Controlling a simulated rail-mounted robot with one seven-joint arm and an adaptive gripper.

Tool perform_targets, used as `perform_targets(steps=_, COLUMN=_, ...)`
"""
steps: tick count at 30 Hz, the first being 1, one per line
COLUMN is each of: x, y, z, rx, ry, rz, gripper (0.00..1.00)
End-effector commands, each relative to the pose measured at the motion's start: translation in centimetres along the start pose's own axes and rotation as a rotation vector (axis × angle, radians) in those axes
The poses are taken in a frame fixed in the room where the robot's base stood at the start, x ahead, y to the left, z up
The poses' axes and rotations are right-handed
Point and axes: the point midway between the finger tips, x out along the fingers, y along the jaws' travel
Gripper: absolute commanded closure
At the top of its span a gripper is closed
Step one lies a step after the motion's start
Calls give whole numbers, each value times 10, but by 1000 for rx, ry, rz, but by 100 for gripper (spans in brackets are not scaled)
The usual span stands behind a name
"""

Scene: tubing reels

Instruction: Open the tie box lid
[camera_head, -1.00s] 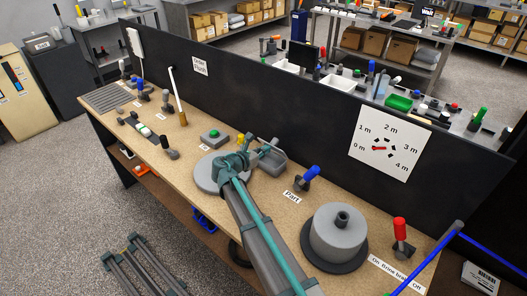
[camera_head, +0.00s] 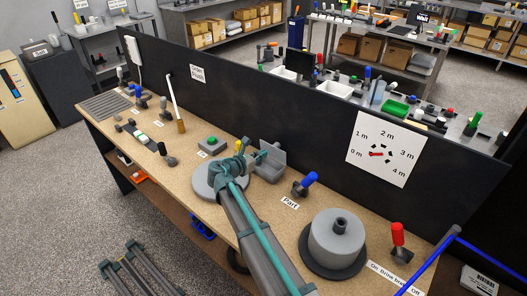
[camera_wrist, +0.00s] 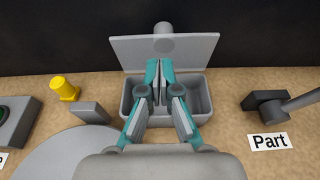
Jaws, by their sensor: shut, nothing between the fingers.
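The tie box (camera_head: 270,172) is a small grey box on the bench against the dark back panel. In the wrist view its body (camera_wrist: 200,100) shows an open top, and its grey lid (camera_wrist: 195,52) stands raised at the back. The raised lid also shows in the head view (camera_head: 271,152). My gripper (camera_wrist: 159,70) is shut and empty, with its teal fingertips over the box opening and in front of the lid. Whether the tips touch the lid, I cannot tell. In the head view my gripper (camera_head: 258,157) is at the left side of the box.
A grey disc (camera_head: 213,180) lies left of the box, with a yellow knob (camera_wrist: 65,88) beside it. A green button block (camera_head: 212,144) is further left. A blue-handled lever (camera_head: 304,184) and "Part" label (camera_wrist: 270,141) are right, then a large grey reel (camera_head: 338,236).

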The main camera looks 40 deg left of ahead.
Motion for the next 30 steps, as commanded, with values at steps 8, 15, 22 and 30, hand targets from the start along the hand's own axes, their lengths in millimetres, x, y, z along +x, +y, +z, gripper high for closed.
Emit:
perform_targets(steps=8, x=-54, y=-3, z=15, rx=3, ry=-2, rz=0, gripper=100)
perform_targets(steps=15, x=-87, y=-2, z=30, rx=1, ry=-1, rz=-1, gripper=100)
perform_targets(steps=22, x=-99, y=-1, z=37, rx=1, ry=-1, rz=-2, gripper=100)
perform_targets(steps=30, x=-99, y=-1, z=37, rx=0, ry=0, rz=-2, gripper=100)
